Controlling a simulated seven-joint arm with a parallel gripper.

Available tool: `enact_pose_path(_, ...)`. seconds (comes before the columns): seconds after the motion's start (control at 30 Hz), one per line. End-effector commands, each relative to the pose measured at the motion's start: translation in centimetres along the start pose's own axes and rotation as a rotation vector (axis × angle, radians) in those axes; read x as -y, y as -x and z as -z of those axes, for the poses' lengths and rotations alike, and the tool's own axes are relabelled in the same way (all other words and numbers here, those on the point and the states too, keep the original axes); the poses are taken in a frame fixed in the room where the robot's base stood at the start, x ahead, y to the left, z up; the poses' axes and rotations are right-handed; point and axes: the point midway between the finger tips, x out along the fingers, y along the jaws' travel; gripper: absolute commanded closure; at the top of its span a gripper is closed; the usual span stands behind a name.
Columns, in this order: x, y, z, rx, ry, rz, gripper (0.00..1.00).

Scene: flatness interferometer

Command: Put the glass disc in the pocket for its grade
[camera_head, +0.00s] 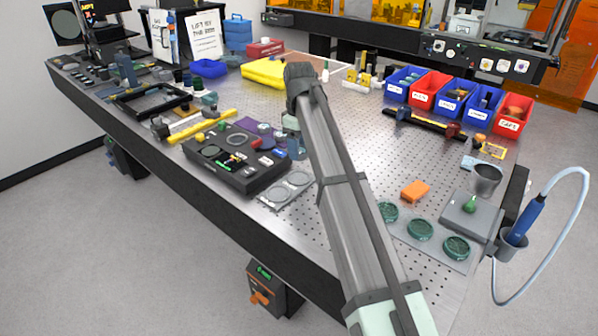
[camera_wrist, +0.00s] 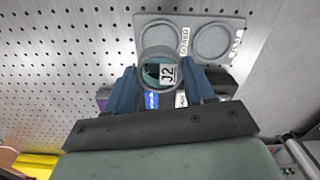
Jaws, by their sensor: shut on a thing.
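My gripper (camera_wrist: 160,82) has blue fingers closed on the rim of a round glass disc (camera_wrist: 158,64). The disc has a dark ring, and a white tag reading about "J2" shows through or on it. A light grey plate (camera_wrist: 192,17) with two round pockets lies beyond the disc; both pockets look empty. Each pocket has a small label, too small to read surely. In the head view the plate (camera_head: 268,201) lies near the table's front edge, and my gripper (camera_head: 292,143) is behind it, by the black instrument. The disc is not clear there.
A black instrument box (camera_head: 232,178) stands left of the plate. An orange block (camera_head: 415,191) and a tray (camera_head: 433,256) with three green round pieces lie to the right. Coloured bins (camera_head: 425,97) stand behind. Perforated table top is free between the plate and my arm.

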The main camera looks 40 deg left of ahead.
Motion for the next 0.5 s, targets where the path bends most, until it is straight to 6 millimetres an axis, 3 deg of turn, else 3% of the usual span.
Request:
enact_pose_path(0.2, 0.1, -3.6, -0.1, 0.001, -0.001, 0.001, 0.78)
enact_pose_path(0.5, 0.1, -6.1, 0.0, 0.001, -0.001, 0.001, 0.78)
